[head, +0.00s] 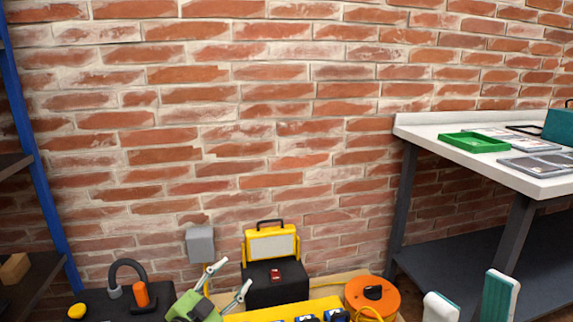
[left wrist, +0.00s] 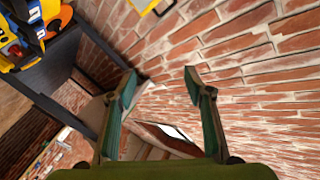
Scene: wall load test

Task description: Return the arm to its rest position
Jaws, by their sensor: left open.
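My left gripper (head: 235,273) is low in the head view, left of centre. Its green body shows at the bottom edge and its two pale fingers are spread, with nothing between them. It also shows in the left wrist view (left wrist: 160,73), where its two green fingers stand wide apart against the brick wall, empty. My right gripper (head: 467,285) is at the bottom right of the head view. Its two white and teal fingers are well apart, and nothing shows between them. Its lower part is cut off by the frame.
A yellow work light (head: 271,245) on a black box (head: 276,286) stands by the wall behind my left gripper. An orange reel (head: 371,293) sits right of it. A grey wall box (head: 200,243) is close by. A white-topped bench (head: 488,165) with a green tray (head: 474,142) is at right.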

